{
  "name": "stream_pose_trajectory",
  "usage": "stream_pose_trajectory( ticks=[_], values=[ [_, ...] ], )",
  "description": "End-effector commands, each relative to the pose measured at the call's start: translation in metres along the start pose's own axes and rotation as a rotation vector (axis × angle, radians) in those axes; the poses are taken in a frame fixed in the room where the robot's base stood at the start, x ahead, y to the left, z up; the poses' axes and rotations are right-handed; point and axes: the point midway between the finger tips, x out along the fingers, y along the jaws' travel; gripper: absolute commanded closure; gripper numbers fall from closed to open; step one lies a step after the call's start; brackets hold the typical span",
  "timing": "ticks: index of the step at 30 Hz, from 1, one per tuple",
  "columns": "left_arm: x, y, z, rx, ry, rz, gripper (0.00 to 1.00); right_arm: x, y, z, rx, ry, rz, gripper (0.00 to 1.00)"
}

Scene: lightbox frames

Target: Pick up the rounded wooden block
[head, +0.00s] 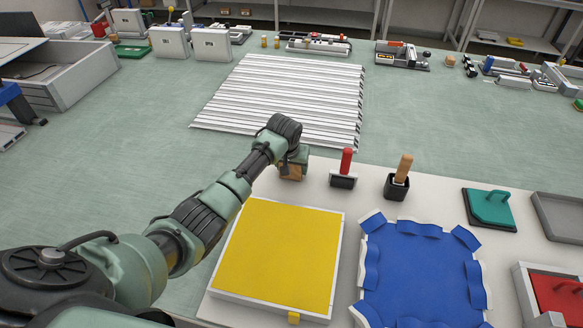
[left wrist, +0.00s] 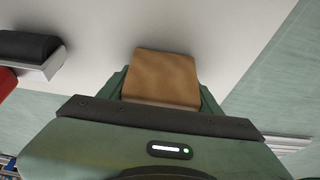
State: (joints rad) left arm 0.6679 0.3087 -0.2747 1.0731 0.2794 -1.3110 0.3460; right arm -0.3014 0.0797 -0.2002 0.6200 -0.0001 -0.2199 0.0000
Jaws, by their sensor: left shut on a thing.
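The brown wooden block (head: 291,174) is at the back left corner of the white table, partly hidden by my left gripper (head: 297,161). In the left wrist view the block (left wrist: 162,76) sits between the two green fingers of my left gripper (left wrist: 163,95), which are shut on it. Its lower part is hidden behind the gripper body in that view. I cannot tell whether the block rests on the table or is just above it. My right gripper is in neither view.
A red-handled stamp (head: 345,170) and a wooden-handled tool in a black base (head: 398,182) stand just right of the block. A yellow panel (head: 280,250) and a blue padded mat (head: 418,275) lie in front. A green-handled pad (head: 489,208) is farther right.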

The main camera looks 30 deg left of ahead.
Motion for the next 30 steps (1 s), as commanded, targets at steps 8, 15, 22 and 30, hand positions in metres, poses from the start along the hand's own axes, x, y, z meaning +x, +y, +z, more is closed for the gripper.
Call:
stream_pose_trajectory(
  ticks=[8,15,22,30],
  values=[
    [-0.022,0.000,-0.011,0.000,0.006,0.001,0.80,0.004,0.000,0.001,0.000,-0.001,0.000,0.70],
    [-0.076,0.001,-0.034,-0.001,0.010,0.003,0.80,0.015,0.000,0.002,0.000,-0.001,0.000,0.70],
    [-0.136,0.000,-0.058,-0.001,0.007,0.002,0.80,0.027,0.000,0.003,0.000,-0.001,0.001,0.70],
    [-0.177,0.000,-0.074,-0.001,0.003,0.001,0.80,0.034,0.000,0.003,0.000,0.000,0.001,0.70]
  ],
)
